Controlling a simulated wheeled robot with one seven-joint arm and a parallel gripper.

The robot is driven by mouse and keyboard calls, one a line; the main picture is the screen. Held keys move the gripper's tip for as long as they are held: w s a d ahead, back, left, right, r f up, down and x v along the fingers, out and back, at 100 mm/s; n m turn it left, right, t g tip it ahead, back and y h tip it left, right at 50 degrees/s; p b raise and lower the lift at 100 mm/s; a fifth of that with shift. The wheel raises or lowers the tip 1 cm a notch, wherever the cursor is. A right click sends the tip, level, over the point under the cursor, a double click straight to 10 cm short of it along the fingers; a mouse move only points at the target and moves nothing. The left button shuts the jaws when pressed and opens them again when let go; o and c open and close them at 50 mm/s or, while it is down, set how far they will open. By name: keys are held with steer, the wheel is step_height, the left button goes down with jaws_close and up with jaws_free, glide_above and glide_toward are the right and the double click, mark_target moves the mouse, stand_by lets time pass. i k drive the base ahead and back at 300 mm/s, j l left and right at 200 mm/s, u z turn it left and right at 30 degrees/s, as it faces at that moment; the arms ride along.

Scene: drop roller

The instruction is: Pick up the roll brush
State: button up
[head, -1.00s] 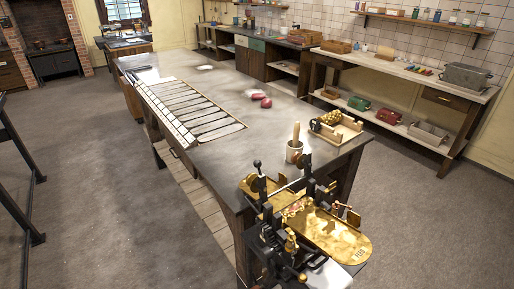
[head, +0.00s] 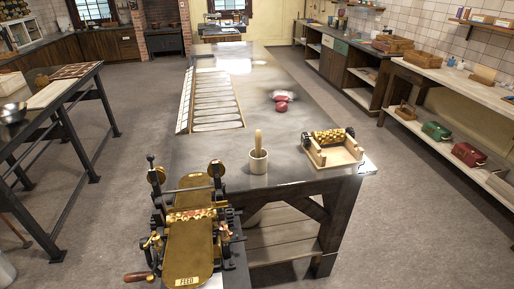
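A light wooden handle (head: 258,139) stands upright in a pale cup (head: 258,162) near the front edge of the long metal-topped table (head: 215,152). It looks like the handle of the roll brush; its lower end is hidden in the cup, so I cannot see bristles. The brass drop roller machine (head: 190,236), with a plate marked FEED, stands at the table's near left end, in front and to the left of the cup. My gripper is not in view.
A wooden tray (head: 338,158) with brass rollers sits right of the cup. Metal bars (head: 215,100) line the table's left side. Another table (head: 88,82) stands left, shelves (head: 445,88) right. The floor (head: 140,125) between is open.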

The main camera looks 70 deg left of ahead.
mark_target(258, 136)
steer(key=i+u, duration=0.5)
steer(key=i+l+u, duration=0.2)
steer(key=i+u, duration=0.25)
steer(key=i, duration=0.25)
steer(key=i+j+z, duration=0.2)
steer(key=z, duration=0.15)
steer(key=i+j+z, duration=0.35)
steer(key=j+z, duration=0.15)
steer(key=z, duration=0.45)
steer(key=j+z, duration=0.15)
steer(key=z, duration=0.5)
steer(key=j+z, duration=0.15)
steer(key=z, duration=0.45)
steer(key=k+j+z, duration=0.1)
steer(key=z, duration=0.5)
steer(key=k+z, duration=0.1)
steer(key=z, duration=0.55)
steer(key=k+z, duration=0.1)
steer(key=z, duration=0.5)
steer(key=k+z, duration=0.1)
steer(key=z, duration=0.5)
steer(key=k+z, duration=0.1)
steer(key=z, duration=0.55)
